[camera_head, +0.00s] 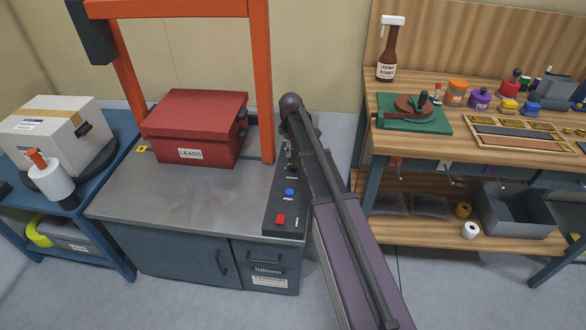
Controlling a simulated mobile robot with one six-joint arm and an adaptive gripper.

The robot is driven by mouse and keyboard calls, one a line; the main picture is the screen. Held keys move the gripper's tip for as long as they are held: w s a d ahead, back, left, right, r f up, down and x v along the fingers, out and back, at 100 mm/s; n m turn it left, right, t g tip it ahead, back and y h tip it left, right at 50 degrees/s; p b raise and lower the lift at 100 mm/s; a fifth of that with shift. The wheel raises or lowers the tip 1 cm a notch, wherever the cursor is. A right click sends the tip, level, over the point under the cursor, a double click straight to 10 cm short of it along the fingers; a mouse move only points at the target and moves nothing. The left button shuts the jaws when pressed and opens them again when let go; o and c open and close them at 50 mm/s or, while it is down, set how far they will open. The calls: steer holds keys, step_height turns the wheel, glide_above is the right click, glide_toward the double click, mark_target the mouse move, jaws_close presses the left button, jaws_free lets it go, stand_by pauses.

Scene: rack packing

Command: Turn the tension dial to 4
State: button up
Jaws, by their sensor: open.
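The strapping machine's dark control panel (279,214) runs along the right side of its grey top. A blue round button (289,192) and a red square button (280,219) show on it.
A red box marked LEADS (197,127) sits on the machine under the orange arch (260,75), left of the panel. A blue cart (101,217) with a carton stands at left. A wooden workbench (470,143) with bottles and tools stands at right.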

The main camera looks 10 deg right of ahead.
mark_target(293, 164)
steer(key=shift+w+d+f+b, duration=0.1)
steer(key=shift+w+f+b, duration=0.05)
steer(key=shift+f+b, duration=2)
steer(key=shift+w+d+f+b, duration=0.1)
steer(key=shift+f+b, duration=1.8)
steer(key=shift+f, duration=0.3)
steer(key=c, duration=1.2)
